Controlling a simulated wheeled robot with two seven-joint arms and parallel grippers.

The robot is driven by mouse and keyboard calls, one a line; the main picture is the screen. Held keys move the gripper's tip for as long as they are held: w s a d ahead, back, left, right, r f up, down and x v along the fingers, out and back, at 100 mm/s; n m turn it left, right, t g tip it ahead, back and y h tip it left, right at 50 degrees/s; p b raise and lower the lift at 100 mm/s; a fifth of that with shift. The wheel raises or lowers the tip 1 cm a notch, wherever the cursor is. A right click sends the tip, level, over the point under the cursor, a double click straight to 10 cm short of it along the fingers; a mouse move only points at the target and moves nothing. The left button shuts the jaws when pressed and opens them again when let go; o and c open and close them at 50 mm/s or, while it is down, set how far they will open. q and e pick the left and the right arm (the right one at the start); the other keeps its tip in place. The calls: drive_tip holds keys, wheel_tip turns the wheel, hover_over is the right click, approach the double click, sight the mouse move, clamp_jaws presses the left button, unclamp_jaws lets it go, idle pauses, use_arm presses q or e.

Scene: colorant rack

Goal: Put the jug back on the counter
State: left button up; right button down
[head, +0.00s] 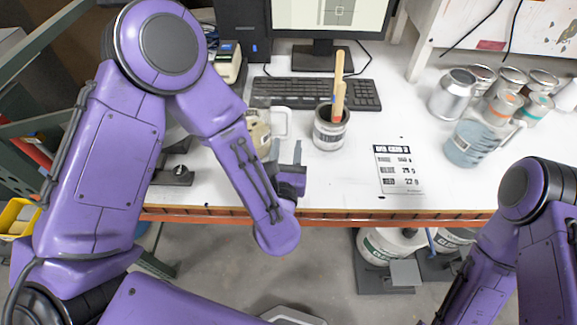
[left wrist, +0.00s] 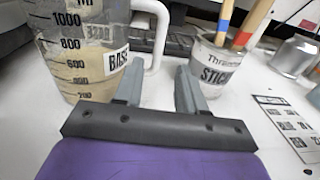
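A clear measuring jug (head: 260,138) with beige contents and a white handle is on the white counter (head: 350,185), left of the stick pot. In the left wrist view the jug (left wrist: 82,50) shows its volume marks and a BASE label. It looks upright. My left gripper (head: 286,152) is open with nothing between its fingers, just in front of the jug's handle. In the left wrist view the handle is just beyond the fingertips (left wrist: 158,78) and apart from them. My right arm is at the lower right; its gripper is out of view.
A pot of wooden stir sticks (head: 331,130) stands close right of my left gripper. A keyboard (head: 315,93) lies behind. A second jug with blue contents (head: 470,145) and several cans are at the right. A printed sheet (head: 399,168) lies on mostly clear counter.

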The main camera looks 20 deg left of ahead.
use_arm(q)
drive_tip(key=b+v, duration=0.1)
drive_tip(key=v, duration=0.4)
drive_tip(key=shift+s, duration=0.15)
drive_tip(key=shift+s, duration=0.15)
idle(0.8)
